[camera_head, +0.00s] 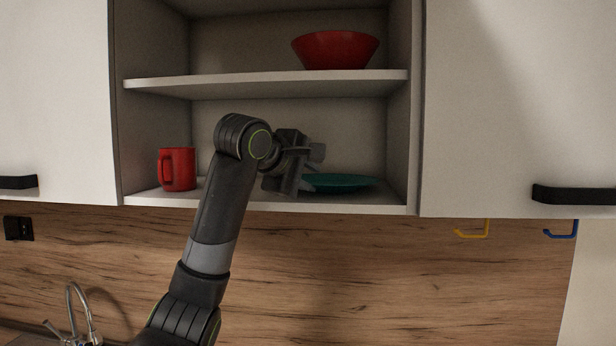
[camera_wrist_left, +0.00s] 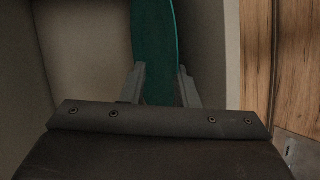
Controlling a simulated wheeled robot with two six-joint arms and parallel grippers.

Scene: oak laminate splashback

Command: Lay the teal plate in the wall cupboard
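The teal plate (camera_head: 343,183) lies flat on the bottom board of the open wall cupboard (camera_head: 262,86), right of its middle. Its left edge is partly hidden by my left gripper (camera_head: 311,169), which reaches into the cupboard from the left. In the left wrist view the two fingers stand apart, with the teal plate (camera_wrist_left: 155,40) showing between and beyond them. The fingers look spread wider than the plate's rim, so the gripper is open around the near edge. I cannot tell whether a finger touches it. My right gripper is out of view.
A red mug (camera_head: 178,169) stands on the bottom board at the left. A red bowl (camera_head: 335,50) stands on the middle shelf (camera_head: 262,84) above the plate. White doors flank the opening. A yellow hook (camera_head: 472,233) and a blue hook (camera_head: 564,233) hang below at right.

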